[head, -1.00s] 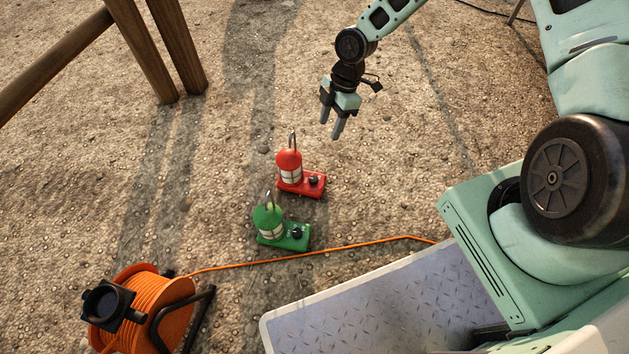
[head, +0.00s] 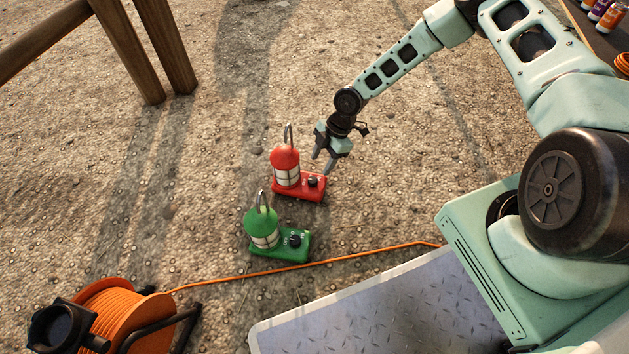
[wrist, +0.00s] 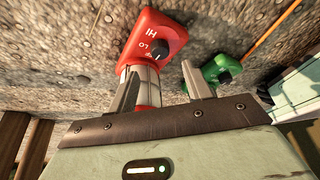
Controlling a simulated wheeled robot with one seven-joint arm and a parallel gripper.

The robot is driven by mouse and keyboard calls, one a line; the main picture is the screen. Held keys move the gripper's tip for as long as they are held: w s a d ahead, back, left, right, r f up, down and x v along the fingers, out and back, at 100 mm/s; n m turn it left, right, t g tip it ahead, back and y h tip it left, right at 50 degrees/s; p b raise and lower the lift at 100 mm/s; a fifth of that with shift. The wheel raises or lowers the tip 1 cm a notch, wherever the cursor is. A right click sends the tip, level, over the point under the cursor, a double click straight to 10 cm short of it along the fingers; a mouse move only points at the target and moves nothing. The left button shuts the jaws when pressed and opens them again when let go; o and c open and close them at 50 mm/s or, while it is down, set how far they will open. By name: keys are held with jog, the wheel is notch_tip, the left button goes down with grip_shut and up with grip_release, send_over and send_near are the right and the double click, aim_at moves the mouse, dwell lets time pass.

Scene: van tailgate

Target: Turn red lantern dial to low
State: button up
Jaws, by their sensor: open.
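The red lantern (head: 285,160) stands upright on the ground, its red base reaching right with a dark dial (head: 313,182) on top. In the wrist view its base (wrist: 165,22) shows white HI and LO marks. My gripper (head: 322,164) is open and empty, pointing down close above the dial end of the base. In the wrist view the fingers (wrist: 161,68) are apart, with the lantern's white and red body between and behind them. Contact with the dial cannot be told.
A green lantern (head: 262,226) with its own dark dial stands just nearer than the red one. An orange cable (head: 300,266) runs from a reel (head: 115,315) at lower left. A metal-plated tailgate (head: 400,305) lies at lower right. Wooden legs (head: 160,45) stand at upper left.

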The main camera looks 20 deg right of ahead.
aim_at(313, 180)
jog(key=b+x, duration=0.3)
jog(key=x, duration=0.4)
jog(key=shift+f, duration=0.1)
jog(key=c, duration=1)
